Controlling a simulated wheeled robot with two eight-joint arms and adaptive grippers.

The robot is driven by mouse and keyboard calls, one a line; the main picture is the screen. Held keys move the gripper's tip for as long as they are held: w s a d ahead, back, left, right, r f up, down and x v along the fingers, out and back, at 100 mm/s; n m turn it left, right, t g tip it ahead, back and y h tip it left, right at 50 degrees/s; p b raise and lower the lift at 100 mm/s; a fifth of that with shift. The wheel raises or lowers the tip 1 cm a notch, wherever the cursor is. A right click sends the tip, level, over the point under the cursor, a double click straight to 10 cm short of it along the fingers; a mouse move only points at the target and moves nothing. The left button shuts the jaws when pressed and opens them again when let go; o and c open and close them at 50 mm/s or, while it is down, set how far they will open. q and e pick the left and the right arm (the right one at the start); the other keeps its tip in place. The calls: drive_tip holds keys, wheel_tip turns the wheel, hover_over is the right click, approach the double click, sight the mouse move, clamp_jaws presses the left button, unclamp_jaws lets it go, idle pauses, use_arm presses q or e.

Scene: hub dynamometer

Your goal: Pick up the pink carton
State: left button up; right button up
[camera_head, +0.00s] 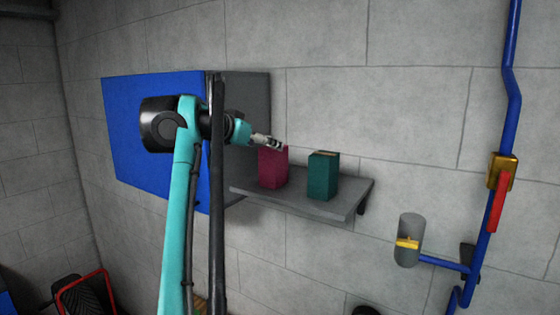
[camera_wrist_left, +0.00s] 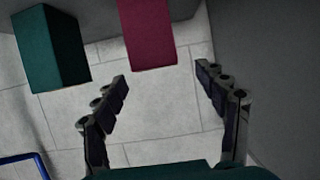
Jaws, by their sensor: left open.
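The pink carton (camera_head: 273,168) stands upright on the left part of a grey wall shelf in the head view. My left gripper (camera_head: 274,144) is at the carton's top edge in that view and covers part of it. In the left wrist view the pink carton (camera_wrist_left: 148,32) is at the top centre, beyond the fingertips. There my left gripper (camera_wrist_left: 162,80) has its two fingers spread wide with nothing between them. I cannot tell whether a finger touches the carton. My right gripper is in neither view.
A teal carton (camera_head: 323,176) stands right of the pink one and also shows in the left wrist view (camera_wrist_left: 50,48). The grey shelf (camera_head: 345,203) is otherwise bare. A blue panel (camera_head: 125,135) is on the wall at left. A blue pipe (camera_head: 509,100) with a red-handled valve is at right.

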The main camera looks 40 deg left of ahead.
use_arm(q)
drive_tip(key=x, duration=0.3)
drive_tip(key=f+p+x, duration=0.1)
drive_tip(key=x, duration=0.2)
drive_tip(key=shift+w+d+f+p, duration=0.1)
drive_tip(key=shift+w+d+p, duration=0.05)
drive_tip(key=shift+p, duration=0.15)
drive_tip(key=shift+s+d+r, duration=0.1)
drive_tip(key=shift+s+r, duration=0.1)
drive_tip(key=shift+s, duration=0.5)
drive_tip(key=shift+c, duration=0.3)
drive_tip(key=c, duration=0.5)
drive_tip(key=shift+w+f, duration=0.1)
drive_tip(key=shift+w, duration=0.15)
drive_tip(key=c, duration=0.8)
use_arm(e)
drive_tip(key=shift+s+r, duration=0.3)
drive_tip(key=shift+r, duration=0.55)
